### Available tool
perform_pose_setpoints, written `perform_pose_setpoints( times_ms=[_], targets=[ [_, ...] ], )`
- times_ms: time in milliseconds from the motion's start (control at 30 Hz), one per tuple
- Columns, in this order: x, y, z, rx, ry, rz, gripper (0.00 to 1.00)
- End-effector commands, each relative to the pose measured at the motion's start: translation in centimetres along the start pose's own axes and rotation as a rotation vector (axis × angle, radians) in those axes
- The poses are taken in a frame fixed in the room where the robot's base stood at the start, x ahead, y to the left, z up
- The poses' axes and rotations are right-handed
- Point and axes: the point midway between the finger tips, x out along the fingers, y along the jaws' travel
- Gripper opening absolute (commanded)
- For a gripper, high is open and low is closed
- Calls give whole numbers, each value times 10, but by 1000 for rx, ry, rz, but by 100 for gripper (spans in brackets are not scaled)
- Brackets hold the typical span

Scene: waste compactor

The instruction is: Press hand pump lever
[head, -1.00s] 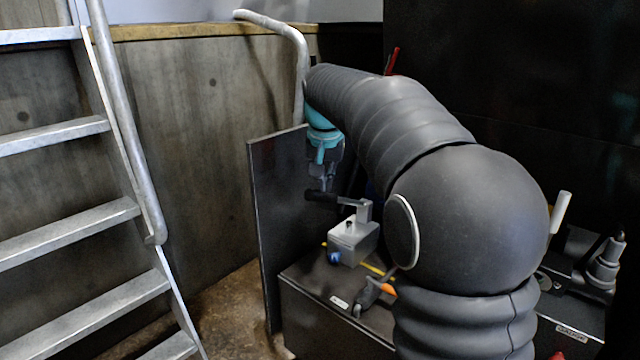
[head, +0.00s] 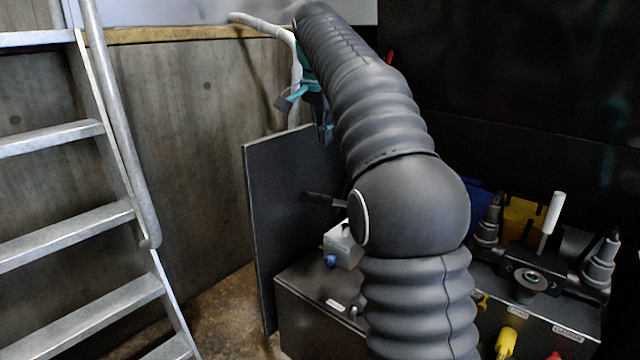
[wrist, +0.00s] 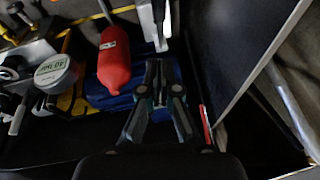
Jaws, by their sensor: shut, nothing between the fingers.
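A light-grey box (head: 342,243) with a black-handled lever (head: 318,196) stands on the dark cabinet in the head view; my arm covers part of it. A second lever with a white handle (head: 552,213) stands upright on a black block at the right. I cannot tell which is the hand pump lever. My gripper (head: 325,132), teal and dark, is above the black handle and apart from it, partly behind my arm. In the wrist view my gripper (wrist: 158,68) has its fingers together and empty, over a blue case (wrist: 120,92).
A dark upright panel (head: 270,220) stands left of the cabinet (head: 305,305). Metal steps (head: 75,220) with a rail are at the far left. Yellow knob (head: 506,342) is at the front right.

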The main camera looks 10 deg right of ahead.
Motion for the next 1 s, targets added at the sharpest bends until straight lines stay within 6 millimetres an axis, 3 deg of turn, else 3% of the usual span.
perform_pose_setpoints(
  times_ms=[333,867,1000],
  targets=[
    [13,0,1,-2,-1,1,0],
    [107,1,2,-3,-2,2,0],
    [118,0,18,-5,-1,-1,0]
  ],
)
